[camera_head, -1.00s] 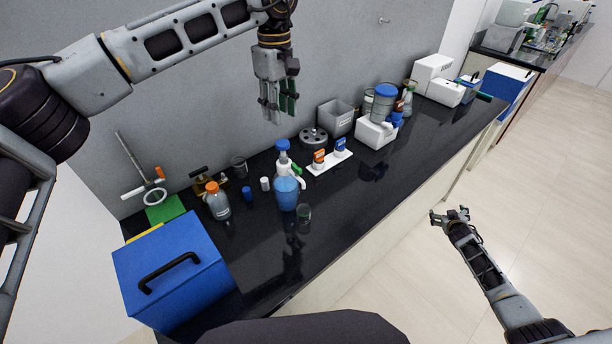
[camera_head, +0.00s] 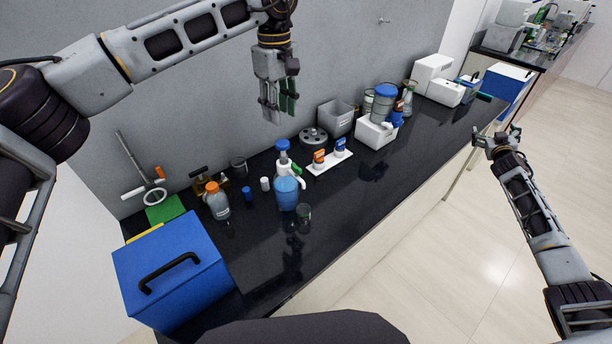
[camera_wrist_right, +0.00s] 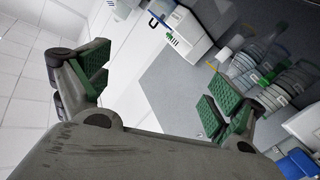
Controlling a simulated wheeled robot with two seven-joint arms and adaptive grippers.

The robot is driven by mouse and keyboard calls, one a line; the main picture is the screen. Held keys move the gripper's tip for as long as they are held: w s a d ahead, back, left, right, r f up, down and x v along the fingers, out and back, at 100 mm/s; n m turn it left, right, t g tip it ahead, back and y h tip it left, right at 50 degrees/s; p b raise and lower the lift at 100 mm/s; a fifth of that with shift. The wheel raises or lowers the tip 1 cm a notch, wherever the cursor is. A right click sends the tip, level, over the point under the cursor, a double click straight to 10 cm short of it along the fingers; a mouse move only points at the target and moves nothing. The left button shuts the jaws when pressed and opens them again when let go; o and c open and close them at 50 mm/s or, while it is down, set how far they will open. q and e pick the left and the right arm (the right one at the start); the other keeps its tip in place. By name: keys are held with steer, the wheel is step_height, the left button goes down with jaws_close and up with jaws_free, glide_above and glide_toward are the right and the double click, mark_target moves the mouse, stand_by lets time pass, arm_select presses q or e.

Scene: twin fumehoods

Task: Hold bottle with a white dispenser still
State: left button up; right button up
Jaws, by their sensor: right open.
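The bottle with a white dispenser (camera_head: 286,194) stands upright on the black bench in the head view. It has a blue lower body and a blue cap, with the white dispenser part below the cap. My left gripper (camera_head: 279,113) hangs above and behind the bottle, near the grey wall, fingers down and apart from it. Its finger gap is unclear. My right gripper (camera_head: 497,135) is beyond the bench's right front edge, far from the bottle. In the right wrist view it (camera_wrist_right: 155,92) is open, with green pads apart and nothing between them.
A blue box (camera_head: 175,255) with a black handle occupies the near left. The bench (camera_head: 345,210) is clear toward the front right.

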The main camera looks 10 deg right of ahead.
step_height(320, 180, up, 18)
steer(key=t, duration=0.3)
steer(key=w+a+r+n+t+y, duration=0.1)
steer(key=a+n+y, duration=0.2)
steer(key=a, duration=0.4)
steer(key=w+a+n+t+y, duration=0.1)
steer(key=w+a+n+y, duration=0.15)
steer(key=a, duration=0.55)
steer(key=n+g+y, duration=0.4)
steer(key=g+y, duration=0.4)
steer(key=y, duration=0.7)
glide_toward(290, 169)
step_height(290, 169, down, 3)
steer(key=w, duration=0.3)
steer(key=shift+s+a+r, duration=0.1)
steer(key=shift+s+a, duration=0.2)
steer(key=shift+a, duration=0.2)
steer(key=shift+s+a+r, duration=0.1)
steer(key=shift+s+a, duration=0.15)
steer(key=shift+a, duration=0.3)
steer(key=shift+w+a+r+n+g+y, duration=0.15)
steer(key=shift+w+a+r+n+y, duration=0.15)
steer(key=shift+w+r, duration=0.2)
steer(key=shift+w+a+r+n+g+y, duration=0.15)
steer(key=shift+w+a+r+n, duration=0.15)
steer(key=shift+w+r, duration=0.25)
steer(key=shift+f, duration=0.15)
